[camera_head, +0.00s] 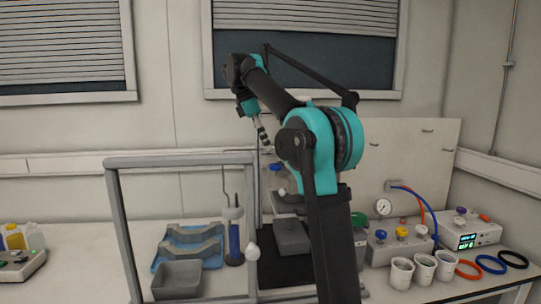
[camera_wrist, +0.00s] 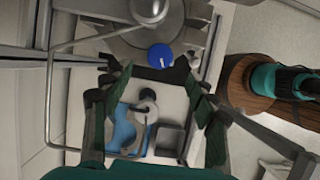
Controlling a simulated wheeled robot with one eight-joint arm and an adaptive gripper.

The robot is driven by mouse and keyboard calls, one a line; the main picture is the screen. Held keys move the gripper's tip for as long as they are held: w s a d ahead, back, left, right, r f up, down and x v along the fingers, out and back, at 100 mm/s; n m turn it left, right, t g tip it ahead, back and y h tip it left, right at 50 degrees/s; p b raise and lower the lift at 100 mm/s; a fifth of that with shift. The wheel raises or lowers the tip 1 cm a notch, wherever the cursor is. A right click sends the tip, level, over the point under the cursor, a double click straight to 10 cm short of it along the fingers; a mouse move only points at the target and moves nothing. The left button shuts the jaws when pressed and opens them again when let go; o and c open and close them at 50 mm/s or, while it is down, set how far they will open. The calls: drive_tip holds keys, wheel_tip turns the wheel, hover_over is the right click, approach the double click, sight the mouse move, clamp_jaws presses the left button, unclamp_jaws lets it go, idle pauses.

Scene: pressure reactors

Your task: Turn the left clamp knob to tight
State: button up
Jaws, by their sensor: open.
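A round blue knob (camera_wrist: 160,56) with a small white mark lies just beyond my fingertips in the wrist view, between them in the picture. It looks apart from both fingers. I cannot tell for sure whether it is the left clamp knob, nor read its setting. My gripper (camera_wrist: 155,84) is open and empty, its two dark fingers spread. In the head view my gripper (camera_head: 264,142) hangs high near the back wall, above the bench. The reactor (camera_head: 276,176) behind it is largely hidden by my arm, and its clamp knobs cannot be made out there.
A grey frame (camera_head: 180,161) stands left of the reactor. White cups (camera_head: 401,274), coloured rings (camera_head: 491,264) and a controller box (camera_head: 465,231) fill the right side.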

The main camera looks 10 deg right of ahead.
drive_tip(key=shift+v, duration=2.05)
drive_tip(key=n+t, duration=0.3)
drive_tip(key=n, duration=0.4)
approach(274, 165)
drive_tip(key=shift+y, duration=0.4)
drive_tip(key=x, duration=0.6)
drive_tip(key=d+x, duration=0.1)
drive_tip(key=x, duration=0.2)
drive_tip(key=shift+w+r, duration=0.2)
drive_tip(key=shift+r, duration=0.05)
drive_tip(key=c, duration=1.2)
drive_tip(key=shift+o, duration=0.2)
drive_tip(key=shift+a, duration=0.1)
